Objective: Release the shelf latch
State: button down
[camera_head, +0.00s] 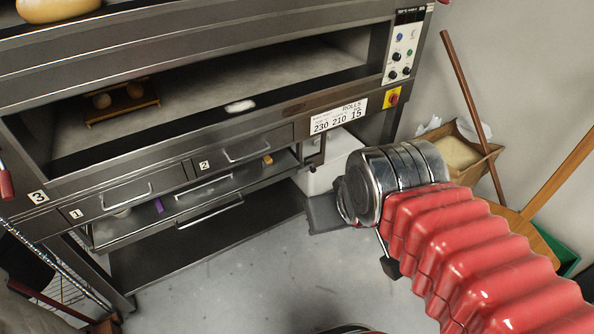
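A steel deck oven (190,155) fills the left and middle of the view. Under its open chamber are drawer fronts with bar handles, labelled 1 (76,213) and 2 (204,165). A metal shelf (225,199) shows below them, with a bar handle (210,213) at its front. A small dark bracket (315,150) is at the right end of the drawers; I cannot tell whether it is the latch. My arm reaches in from the lower right, its metal wrist right of the oven and apart from it in the picture. My gripper fingers do not show.
A purple item (158,205) and an orange-brown item (267,159) lie below the drawers. A white box (335,160) stands right of the oven. A wooden crate (492,158) and leaning poles (464,85) stand by the right wall. The floor (235,275) before the oven is clear.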

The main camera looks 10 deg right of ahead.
aim_at(311, 166)
jog(key=u, duration=0.5)
jog(key=i, duration=0.95)
